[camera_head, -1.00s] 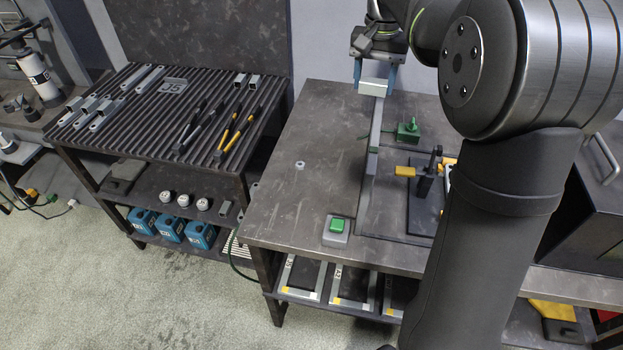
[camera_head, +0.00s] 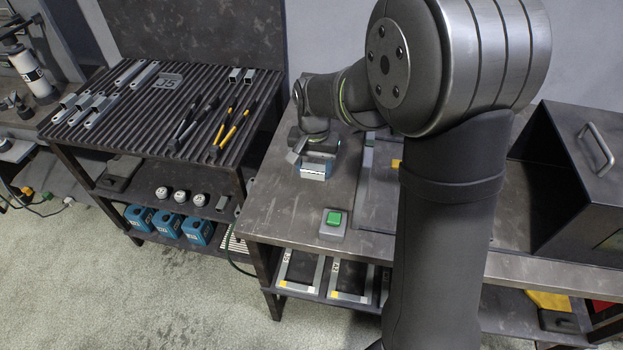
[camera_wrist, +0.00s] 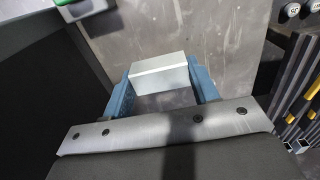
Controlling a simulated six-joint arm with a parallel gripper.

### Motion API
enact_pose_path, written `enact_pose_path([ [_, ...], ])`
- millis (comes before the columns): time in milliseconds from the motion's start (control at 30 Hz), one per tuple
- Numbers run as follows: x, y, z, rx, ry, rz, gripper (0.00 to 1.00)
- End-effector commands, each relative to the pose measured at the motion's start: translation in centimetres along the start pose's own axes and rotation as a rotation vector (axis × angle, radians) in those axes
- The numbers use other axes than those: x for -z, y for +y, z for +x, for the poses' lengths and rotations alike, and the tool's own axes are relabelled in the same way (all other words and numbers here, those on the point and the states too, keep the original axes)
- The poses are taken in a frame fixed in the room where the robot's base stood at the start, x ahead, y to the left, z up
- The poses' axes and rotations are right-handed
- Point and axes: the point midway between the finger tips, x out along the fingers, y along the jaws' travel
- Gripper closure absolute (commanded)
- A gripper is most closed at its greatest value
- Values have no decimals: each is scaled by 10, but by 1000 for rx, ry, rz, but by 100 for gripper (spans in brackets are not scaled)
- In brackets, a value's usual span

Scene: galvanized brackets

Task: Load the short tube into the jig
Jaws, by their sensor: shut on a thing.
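My gripper (camera_head: 315,172) is low over the left part of the workbench, behind the green push button. In the wrist view its blue fingers (camera_wrist: 165,92) are shut on the short tube (camera_wrist: 163,74), a pale silver square piece lying across between them. In the head view the tube (camera_head: 314,176) shows only as a small bright strip under the gripper. Whether it touches the bench I cannot tell. The jig's dark plate (camera_head: 378,205) lies to the right of the gripper. My arm hides most of the jig; a bit of its yellow part (camera_head: 396,163) shows.
A green push button (camera_head: 334,219) on a grey box sits near the bench's front edge. The ribbed table (camera_head: 160,110) at left holds tubes, brackets and pliers. A dark box with a handle (camera_head: 590,140) stands at right. Bench space (camera_head: 270,205) left of the button is clear.

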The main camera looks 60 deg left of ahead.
Motion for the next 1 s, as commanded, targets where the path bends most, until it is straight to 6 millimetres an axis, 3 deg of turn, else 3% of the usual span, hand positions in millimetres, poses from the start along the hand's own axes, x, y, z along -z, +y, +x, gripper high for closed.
enact_pose_path([
  [100, 0, 0, 19, -1, -3, 0, 69],
  [267, 0, 0, 29, 0, -1, 0, 69],
  [500, 0, 0, 61, 0, -2, 0, 69],
  [867, 0, 0, 65, 1, 0, -1, 69],
  [900, 0, 0, 65, 1, 1, -1, 44],
  [1000, 0, 0, 65, 1, 1, -1, 24],
])
